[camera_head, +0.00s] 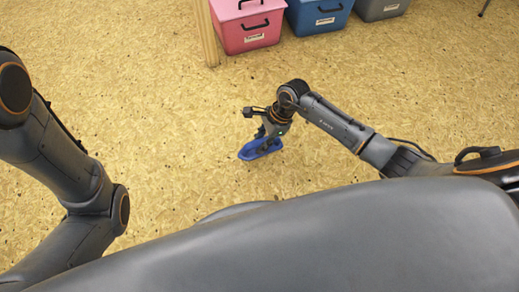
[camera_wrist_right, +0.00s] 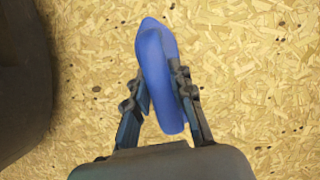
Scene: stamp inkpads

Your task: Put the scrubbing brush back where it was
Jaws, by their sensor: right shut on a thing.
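The scrubbing brush has a blue body (camera_head: 259,150) and shows below my right gripper in the head view. In the right wrist view the blue brush (camera_wrist_right: 157,65) lies lengthwise between the two fingers. My right gripper (camera_head: 266,135) is shut on it, with one finger on each side in the wrist view (camera_wrist_right: 162,95). The bristles are hidden. I cannot tell whether the brush touches the floor or hangs just above it. My left arm shows at the left of the head view, but its gripper is out of view.
The floor (camera_head: 150,70) is tan chipboard and mostly clear around the brush. A pink box (camera_head: 246,28), a blue box (camera_head: 318,18) and a grey box (camera_head: 380,8) stand at the top. A wooden post (camera_head: 206,35) stands left of the pink box.

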